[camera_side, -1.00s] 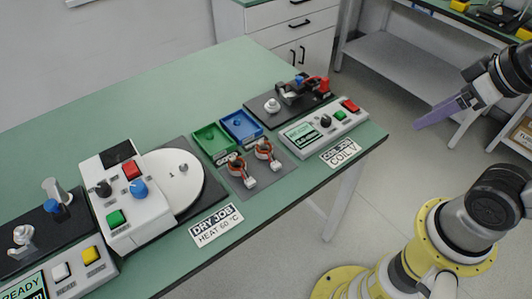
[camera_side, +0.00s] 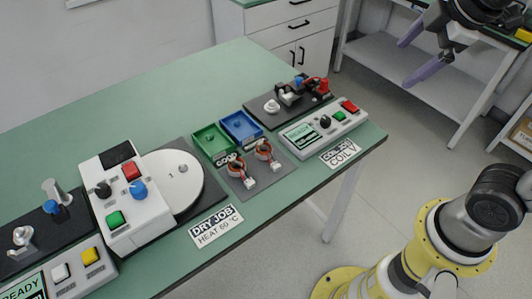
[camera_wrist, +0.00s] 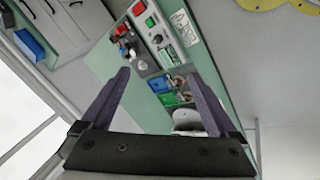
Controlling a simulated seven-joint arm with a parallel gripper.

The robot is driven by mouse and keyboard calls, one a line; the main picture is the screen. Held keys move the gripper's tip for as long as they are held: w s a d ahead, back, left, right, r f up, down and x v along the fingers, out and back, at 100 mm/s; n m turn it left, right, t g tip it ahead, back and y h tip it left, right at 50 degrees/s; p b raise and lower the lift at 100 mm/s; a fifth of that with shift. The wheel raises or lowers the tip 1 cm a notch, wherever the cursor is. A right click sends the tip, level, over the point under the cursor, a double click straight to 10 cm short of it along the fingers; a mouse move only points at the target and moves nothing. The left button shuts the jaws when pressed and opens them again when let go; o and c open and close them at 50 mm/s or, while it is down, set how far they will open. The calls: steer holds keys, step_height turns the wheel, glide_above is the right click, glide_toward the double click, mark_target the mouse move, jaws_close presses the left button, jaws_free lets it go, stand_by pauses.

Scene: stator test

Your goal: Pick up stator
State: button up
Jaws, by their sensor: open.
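Two stators with orange-brown windings and white connectors lie side by side on a dark grey mat on the green table. The left stator (camera_side: 237,165) and the right stator (camera_side: 264,150) are in front of the green and blue bins in the side view. In the wrist view the stators (camera_wrist: 181,83) are small and partly merged, seen between the fingers. My gripper (camera_side: 419,54) is open and empty, high up and to the right of the table, well apart from the stators. Its two purple fingers (camera_wrist: 165,88) also show spread in the wrist view.
A green bin (camera_side: 212,139) and a blue bin (camera_side: 241,125) stand behind the stators. A coil test panel (camera_side: 323,124) and a fixture plate are to the right. A dry-job station (camera_side: 125,200) with a white disc is to the left. The back of the table (camera_side: 130,105) is clear.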

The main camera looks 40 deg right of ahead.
steer(key=w+a+f+n+g, duration=0.1)
steer(key=w+a+n, duration=0.4)
steer(key=w, duration=0.5)
steer(key=n+g+h, duration=0.1)
steer(key=n+h, duration=0.1)
steer(key=n, duration=0.5)
glide_above(262, 147)
steer(key=s+d, duration=0.1)
steer(key=s, duration=0.3)
step_height(262, 147, down, 9)
steer(key=a+f+n+g, duration=0.1)
steer(key=a+f+n, duration=0.1)
steer(key=a+f, duration=0.55)
steer(key=x, duration=0.9)
steer(key=d+x, duration=0.1)
steer(key=x, duration=0.4)
steer(key=shift+s+d+f, duration=0.2)
steer(key=shift+s, duration=0.15)
jaws_close()
